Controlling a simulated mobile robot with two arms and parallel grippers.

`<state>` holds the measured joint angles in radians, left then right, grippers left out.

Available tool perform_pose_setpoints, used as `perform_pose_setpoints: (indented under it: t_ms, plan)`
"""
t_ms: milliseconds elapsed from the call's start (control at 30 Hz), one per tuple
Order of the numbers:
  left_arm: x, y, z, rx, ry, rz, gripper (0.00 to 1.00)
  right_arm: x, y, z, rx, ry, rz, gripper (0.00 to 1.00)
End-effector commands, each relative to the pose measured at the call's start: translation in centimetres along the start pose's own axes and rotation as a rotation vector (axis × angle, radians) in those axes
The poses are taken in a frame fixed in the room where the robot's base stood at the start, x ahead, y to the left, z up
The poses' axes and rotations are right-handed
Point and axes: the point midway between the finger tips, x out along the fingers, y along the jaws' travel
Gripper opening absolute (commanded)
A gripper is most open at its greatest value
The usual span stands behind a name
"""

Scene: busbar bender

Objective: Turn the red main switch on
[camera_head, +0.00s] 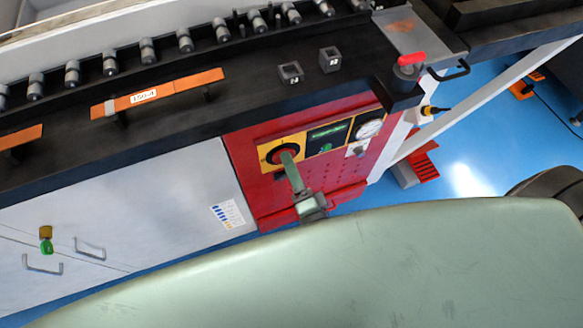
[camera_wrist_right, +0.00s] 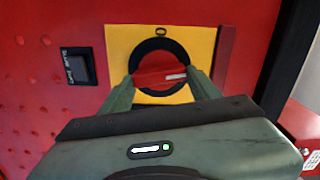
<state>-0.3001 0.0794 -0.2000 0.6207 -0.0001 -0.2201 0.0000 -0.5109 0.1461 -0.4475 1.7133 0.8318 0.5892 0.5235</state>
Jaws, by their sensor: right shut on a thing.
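The red main switch (camera_wrist_right: 160,75) is a red bar handle inside a black ring on a yellow plate, and it fills the gap between my fingers in the right wrist view. Its handle lies nearly level there, with a white mark towards its right end. My right gripper (camera_wrist_right: 161,81) is shut on this handle, one finger at each end. In the head view my right gripper (camera_head: 289,160) reaches up to the yellow plate (camera_head: 268,153) on the red cabinet and covers part of the switch. My left gripper is not in view.
Right of the switch on the red panel (camera_head: 278,202) are a lit green display (camera_head: 327,136) and a round gauge (camera_head: 368,129). A black bench top (camera_head: 250,90) overhangs the panel. White cabinet doors (camera_head: 150,205) lie left.

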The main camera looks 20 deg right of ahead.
Motion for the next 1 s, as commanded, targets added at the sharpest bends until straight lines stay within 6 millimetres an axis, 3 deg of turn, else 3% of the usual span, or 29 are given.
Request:
perform_pose_setpoints:
  t_ms: [400, 967, 1000]
  plan:
    - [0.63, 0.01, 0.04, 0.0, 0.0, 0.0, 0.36, -0.05, 0.21, 0.01, 0.19, 0.0, 0.001, 0.21]
    - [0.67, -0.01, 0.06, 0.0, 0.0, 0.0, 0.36, -0.06, 0.19, 0.02, 0.22, 0.0, 0.002, 0.21]
    - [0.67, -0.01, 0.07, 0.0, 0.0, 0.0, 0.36, -0.06, 0.19, 0.02, 0.22, 0.0, 0.002, 0.7]
